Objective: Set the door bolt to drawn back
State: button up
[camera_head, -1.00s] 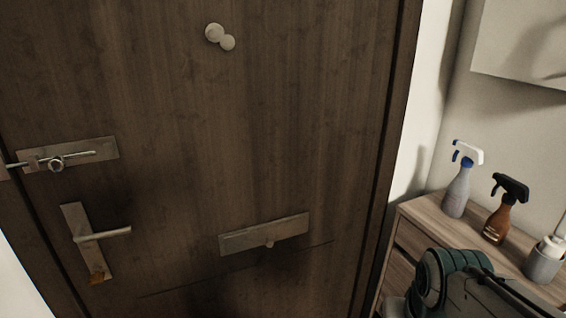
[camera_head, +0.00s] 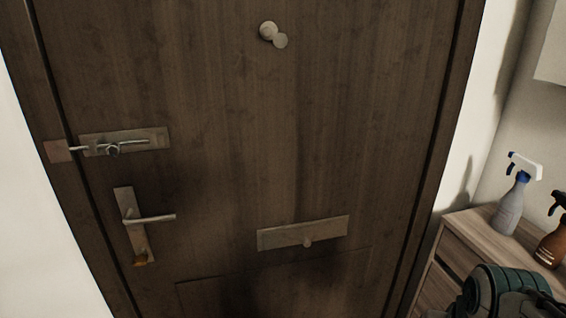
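The door bolt (camera_head: 124,142) is a metal rod on a rectangular plate, at the upper left of the brown wooden door (camera_head: 225,120). Its rod reaches left past the plate to a small reddish-brown keeper (camera_head: 58,151) on the frame, and seems to meet it. A small round knob (camera_head: 112,150) hangs at the lower edge of the rod. Part of my arm shows at the bottom right; my gripper's fingers are not in view, and nothing touches the bolt.
Below the bolt is a lever handle (camera_head: 150,218) on a tall plate. A letter plate (camera_head: 303,233) with a knob sits lower on the door. At right, a wooden cabinet (camera_head: 470,228) carries a grey spray bottle (camera_head: 510,208) and an orange-brown one (camera_head: 551,246). The space before the door looks clear.

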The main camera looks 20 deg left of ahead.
aim_at(114, 150)
jog(key=u, duration=1.5)
jog(key=k, duration=1.3)
jog(key=u, duration=0.2)
jog(key=i, duration=0.6)
jog(key=u, duration=0.85)
jog(key=i, duration=0.7)
jog(key=z, duration=0.05)
